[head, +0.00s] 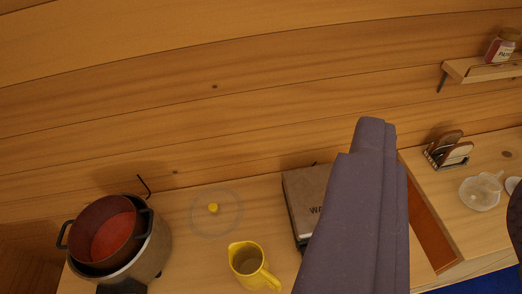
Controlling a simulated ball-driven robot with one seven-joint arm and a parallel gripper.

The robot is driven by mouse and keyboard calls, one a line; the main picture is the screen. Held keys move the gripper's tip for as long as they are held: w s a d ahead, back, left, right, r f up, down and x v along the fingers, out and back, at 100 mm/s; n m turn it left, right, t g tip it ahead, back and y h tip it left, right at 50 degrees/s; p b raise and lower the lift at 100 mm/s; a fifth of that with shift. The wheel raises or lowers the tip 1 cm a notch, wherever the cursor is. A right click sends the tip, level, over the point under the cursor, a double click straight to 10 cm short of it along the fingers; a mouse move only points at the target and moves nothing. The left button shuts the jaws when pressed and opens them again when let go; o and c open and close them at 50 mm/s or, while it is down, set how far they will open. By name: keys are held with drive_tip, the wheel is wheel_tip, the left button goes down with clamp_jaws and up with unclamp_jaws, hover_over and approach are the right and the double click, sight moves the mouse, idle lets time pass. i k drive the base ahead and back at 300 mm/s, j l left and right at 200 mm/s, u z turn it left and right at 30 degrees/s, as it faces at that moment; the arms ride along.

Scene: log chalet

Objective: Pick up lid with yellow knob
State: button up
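The lid (237,222) is a clear round disc with a small yellow knob (212,208) at its middle. It lies on the wooden counter near the back wall, left of centre, knob up. The counter shows through it, and its rim is faint. No gripper fingers can be made out, and nothing touches the lid.
A red-brown pot (73,237) sits in a larger grey pot (155,250) left of the lid. A yellow jug (244,263) stands just in front. A purple-grey ridged shape (350,220) partly hides a brown box (305,195) on the right.

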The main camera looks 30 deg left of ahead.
sight(215, 212)
drive_tip(key=u, duration=1)
